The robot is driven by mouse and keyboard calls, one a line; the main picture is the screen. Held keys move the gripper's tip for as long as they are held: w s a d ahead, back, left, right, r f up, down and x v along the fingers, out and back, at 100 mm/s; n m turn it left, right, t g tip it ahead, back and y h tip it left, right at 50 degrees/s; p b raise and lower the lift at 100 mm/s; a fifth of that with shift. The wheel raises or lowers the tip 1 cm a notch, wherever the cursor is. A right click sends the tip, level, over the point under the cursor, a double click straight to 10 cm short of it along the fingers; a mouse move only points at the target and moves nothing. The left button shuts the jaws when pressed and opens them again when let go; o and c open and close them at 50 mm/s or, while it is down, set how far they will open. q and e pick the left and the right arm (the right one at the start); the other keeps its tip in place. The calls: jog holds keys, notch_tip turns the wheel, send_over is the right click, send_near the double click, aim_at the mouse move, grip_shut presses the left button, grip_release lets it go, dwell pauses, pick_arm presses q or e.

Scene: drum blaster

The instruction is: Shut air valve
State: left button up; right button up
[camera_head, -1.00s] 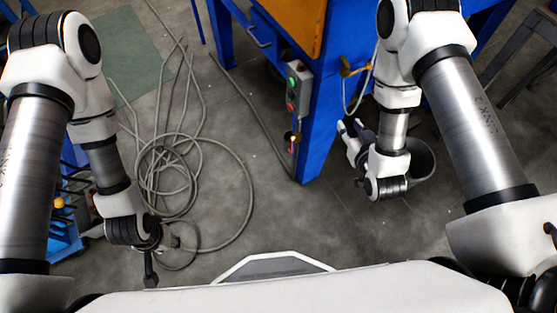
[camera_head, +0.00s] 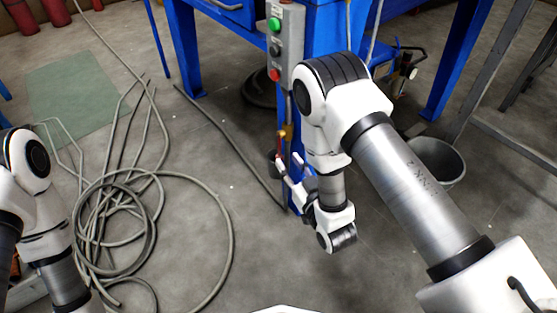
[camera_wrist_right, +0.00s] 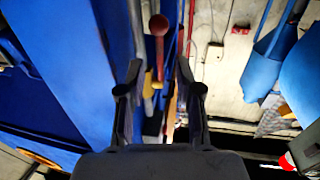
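The air valve (camera_head: 286,132) is a small brass fitting with a red handle on the blue leg, below the button box. In the right wrist view the red handle (camera_wrist_right: 158,26) points up and the yellow valve body (camera_wrist_right: 148,84) shows between the fingers. My right gripper (camera_head: 287,165) is just below the valve in the head view. It also shows in the wrist view (camera_wrist_right: 160,82), with its fingers apart and nothing visibly gripped. Contact with the valve cannot be told. My left arm is at the lower left, its gripper out of view.
The button box (camera_head: 286,47) with green and red buttons is above the valve. The blue machine leg (camera_head: 296,185) stands beside my right gripper. A grey bucket (camera_head: 438,163) stands to the right. Coiled hose (camera_head: 125,225) lies on the floor at left.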

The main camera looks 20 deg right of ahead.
aim_at(280, 151)
pick_arm(q)
jog(key=f+b, duration=0.1)
jog(key=f, duration=0.1)
jog(key=w+f+b, duration=0.1)
jog(key=shift+f+b, duration=0.35)
jog(key=shift+b, duration=0.05)
pick_arm(e)
jog(key=w, duration=0.4)
jog(key=w+a, duration=0.1)
jog(key=shift+w+f, duration=0.15)
jog(key=shift+w, duration=0.25)
pick_arm(q)
jog(key=shift+w, duration=0.1)
pick_arm(e)
jog(key=shift+w, duration=0.15)
grip_shut()
pick_arm(q)
jog(key=shift+r, duration=0.15)
pick_arm(e)
jog(key=shift+r, duration=0.2)
